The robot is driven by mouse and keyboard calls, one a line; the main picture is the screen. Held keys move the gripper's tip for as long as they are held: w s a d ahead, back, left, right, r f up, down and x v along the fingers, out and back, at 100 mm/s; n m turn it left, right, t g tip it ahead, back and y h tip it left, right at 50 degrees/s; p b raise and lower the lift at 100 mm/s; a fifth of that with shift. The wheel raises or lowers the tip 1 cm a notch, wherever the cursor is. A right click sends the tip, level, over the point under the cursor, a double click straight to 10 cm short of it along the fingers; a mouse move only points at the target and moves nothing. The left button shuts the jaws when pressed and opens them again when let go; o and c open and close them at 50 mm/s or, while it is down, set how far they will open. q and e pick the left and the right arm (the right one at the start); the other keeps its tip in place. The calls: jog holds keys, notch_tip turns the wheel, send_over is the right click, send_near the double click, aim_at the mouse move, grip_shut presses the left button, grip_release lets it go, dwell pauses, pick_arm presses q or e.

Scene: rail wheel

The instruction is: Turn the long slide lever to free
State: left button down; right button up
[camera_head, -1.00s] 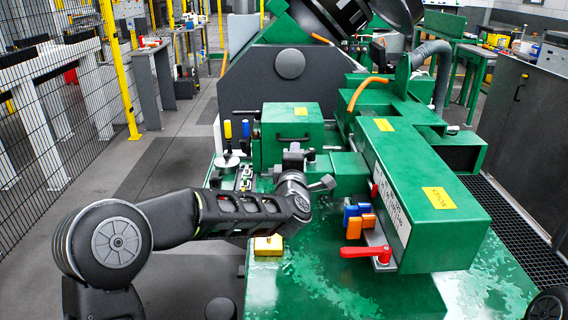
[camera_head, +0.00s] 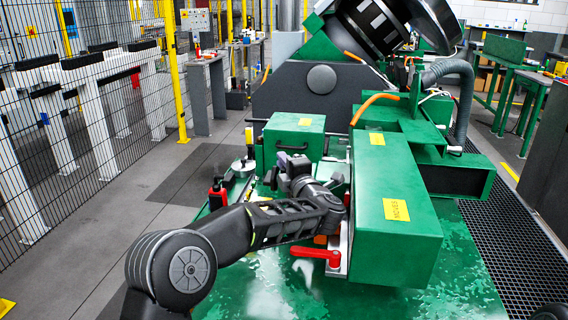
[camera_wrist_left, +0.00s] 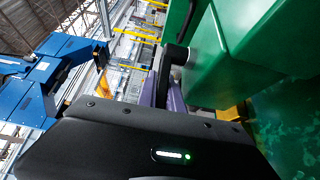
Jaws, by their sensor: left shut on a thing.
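My left gripper (camera_head: 284,160) is beside the green box at the near end of the machine. In the left wrist view, its purple fingers (camera_wrist_left: 168,92) are shut around a dark lever handle (camera_wrist_left: 178,54) close to green housing. The grip point itself is mostly hidden by the wrist. The long green slide (camera_head: 392,215) carries a yellow MOVES label. A red lever (camera_head: 318,255) at its near lower end points left and is apart from the fingers. Which of these is the long slide lever cannot be told for certain. My right gripper is out of view.
The green box (camera_head: 292,138) stands just behind my left gripper. A red-handled part (camera_head: 217,194) stands at the left edge of the machine bed. My left forearm hides part of the bed. Open grey floor lies left, then a mesh fence (camera_head: 90,120).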

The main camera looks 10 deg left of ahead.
pick_arm(q)
jog(key=shift+f, duration=0.1)
jog(key=c, duration=1.8)
grip_release()
jog(key=shift+o, duration=0.2)
jog(key=shift+r, duration=0.2)
